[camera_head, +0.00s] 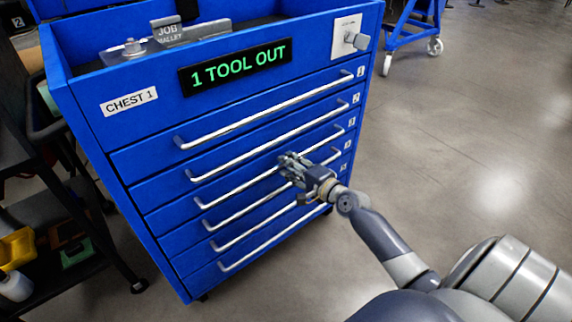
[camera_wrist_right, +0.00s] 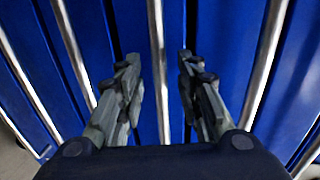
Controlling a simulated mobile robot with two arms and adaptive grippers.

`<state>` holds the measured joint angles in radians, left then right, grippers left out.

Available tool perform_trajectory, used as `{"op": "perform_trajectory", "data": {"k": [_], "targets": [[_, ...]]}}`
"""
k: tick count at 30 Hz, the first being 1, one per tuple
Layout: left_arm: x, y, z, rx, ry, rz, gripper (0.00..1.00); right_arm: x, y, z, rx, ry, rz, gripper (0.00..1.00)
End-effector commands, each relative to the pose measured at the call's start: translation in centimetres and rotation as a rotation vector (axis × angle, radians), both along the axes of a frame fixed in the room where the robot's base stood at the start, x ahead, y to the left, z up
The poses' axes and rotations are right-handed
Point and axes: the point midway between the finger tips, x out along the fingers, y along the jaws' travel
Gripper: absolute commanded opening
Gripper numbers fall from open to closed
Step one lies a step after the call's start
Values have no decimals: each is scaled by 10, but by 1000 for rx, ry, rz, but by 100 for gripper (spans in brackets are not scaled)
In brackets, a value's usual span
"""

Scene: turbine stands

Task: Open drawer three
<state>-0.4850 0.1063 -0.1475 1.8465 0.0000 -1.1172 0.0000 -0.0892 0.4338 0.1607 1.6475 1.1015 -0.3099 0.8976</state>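The blue chest's drawer three (camera_head: 175,212) is the third drawer front from the top, with a small "3" label at its right end. It looks closed, flush with the others. Its long silver bar handle (camera_head: 230,187) runs across the front. My right gripper (camera_head: 287,162) is at the right half of this handle. In the right wrist view, my right gripper (camera_wrist_right: 157,65) is open, and the silver handle bar (camera_wrist_right: 158,40) passes between its two fingers, with a gap on each side. The gripper hides part of the handle in the head view. My left gripper is not in view.
Parallel handles lie close above (camera_head: 270,143) and below (camera_head: 255,206). A "1 TOOL OUT" display (camera_head: 235,67) is on the chest's upper front. A dark cart (camera_head: 60,200) stands at left. The floor (camera_head: 465,130) at right is clear.

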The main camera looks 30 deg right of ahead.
Motion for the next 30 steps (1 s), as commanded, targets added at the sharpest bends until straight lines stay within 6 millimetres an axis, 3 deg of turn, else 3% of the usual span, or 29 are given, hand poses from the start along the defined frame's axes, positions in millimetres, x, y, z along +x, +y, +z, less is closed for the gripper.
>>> {"op": "perform_trajectory", "data": {"k": [6,17,21,30], "targets": [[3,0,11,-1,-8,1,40,19,2,-4,1,0,0,33],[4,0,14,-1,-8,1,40,22,2,-5,0,1,0,33],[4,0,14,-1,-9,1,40,22,2,-5,0,1,0,1],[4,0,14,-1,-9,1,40,22,2,-5,0,1,0,0]]}}
